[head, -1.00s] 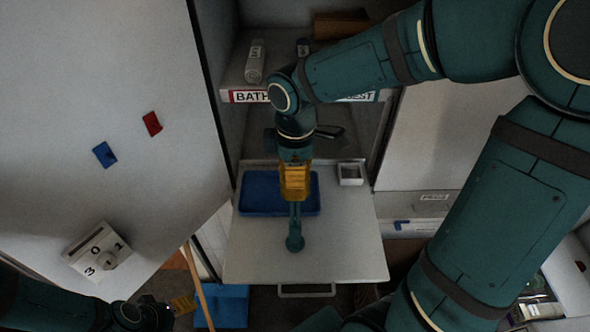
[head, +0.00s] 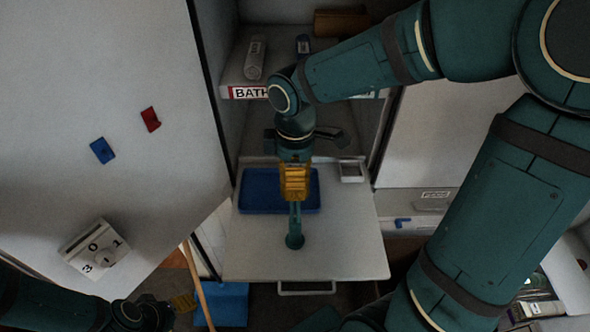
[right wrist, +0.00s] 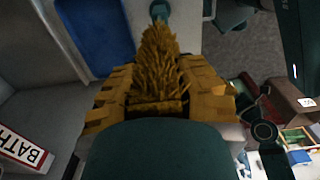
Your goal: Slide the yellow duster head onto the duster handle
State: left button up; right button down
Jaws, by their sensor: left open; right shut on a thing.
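My right gripper (head: 295,196) has yellow-orange fingers and is above the pull-out board in the head view. It is shut on the shaggy yellow duster head (right wrist: 160,62), which lies between the fingers in the right wrist view and points away from the wrist. The teal duster handle (head: 295,221) runs from just below the fingers to a round end over the board. A teal end also shows beyond the duster tip in the wrist view (right wrist: 160,10). How far the head surrounds the handle is hidden. My left gripper (head: 184,303) is open and empty, low at the left.
A blue tray (head: 250,207) and a small white box (head: 352,171) sit on the pale board (head: 350,245). Behind is a shelf labelled BATH (head: 249,93) with bottles. A large white panel (head: 120,60) fills the left. The board's front right is clear.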

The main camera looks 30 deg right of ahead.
notch_tip(320, 180, down, 6)
jog(key=b, duration=0.4)
dwell(2.0)
jog(key=shift+f+b, duration=2.05)
jog(key=shift+f, duration=0.35)
jog(key=c, duration=0.8)
grip_release()
notch_tip(320, 180, up, 12)
jog(key=shift+s, duration=0.1)
